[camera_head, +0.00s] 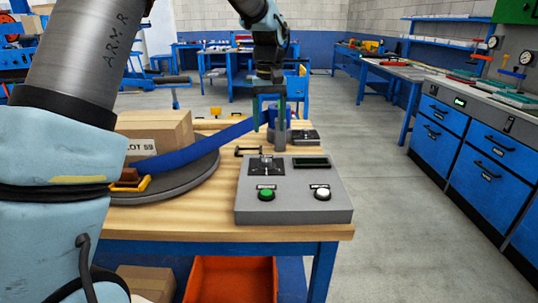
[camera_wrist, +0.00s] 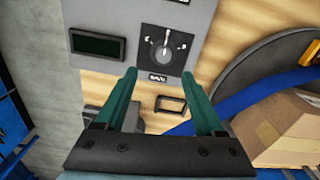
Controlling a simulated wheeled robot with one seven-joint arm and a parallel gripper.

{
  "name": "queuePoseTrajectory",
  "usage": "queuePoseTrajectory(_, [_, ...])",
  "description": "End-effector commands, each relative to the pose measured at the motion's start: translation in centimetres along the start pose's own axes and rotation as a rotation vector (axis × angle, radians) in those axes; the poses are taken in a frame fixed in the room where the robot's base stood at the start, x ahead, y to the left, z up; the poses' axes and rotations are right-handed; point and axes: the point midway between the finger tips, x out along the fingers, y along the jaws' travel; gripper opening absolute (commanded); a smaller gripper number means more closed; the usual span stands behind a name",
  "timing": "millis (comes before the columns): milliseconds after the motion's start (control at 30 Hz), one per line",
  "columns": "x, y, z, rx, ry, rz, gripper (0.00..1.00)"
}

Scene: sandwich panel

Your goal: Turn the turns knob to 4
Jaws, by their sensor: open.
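The grey control panel (camera_head: 293,200) sits on the front right corner of the wooden table. The knob (camera_wrist: 163,52) is a small grey one on a dark square plate, with marks around it and a small label beside it; the setting is too small to read. The knob plate also shows in the head view (camera_head: 266,166), at the panel's far left. My gripper (camera_wrist: 160,74) is open and empty, its two green fingers apart and pointing toward the knob without touching it. In the head view my gripper (camera_head: 269,127) hangs above the table behind the panel.
The panel has a dark display (camera_head: 312,163), a green button (camera_head: 266,194) and a white button (camera_head: 322,193). A cardboard box (camera_head: 155,133) with a blue strap (camera_head: 195,145) stands on a round grey turntable (camera_head: 185,184) to the left.

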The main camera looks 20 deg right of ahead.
Motion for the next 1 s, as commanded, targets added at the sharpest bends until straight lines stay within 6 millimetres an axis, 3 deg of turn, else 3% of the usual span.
queuePoseTrajectory(167, [1.5,0.5,0.0,0.002,-0.004,-0.002,0.71])
queuePoseTrajectory(600, [9.0,0.3,0.0,0.001,-0.004,-0.001,0.71])
queuePoseTrajectory(800, [10.5,0.3,0.0,0.002,-0.001,0.0,0.71])
queuePoseTrajectory(1000, [10.7,0.3,0.0,0.002,0.0,0.001,0.71])
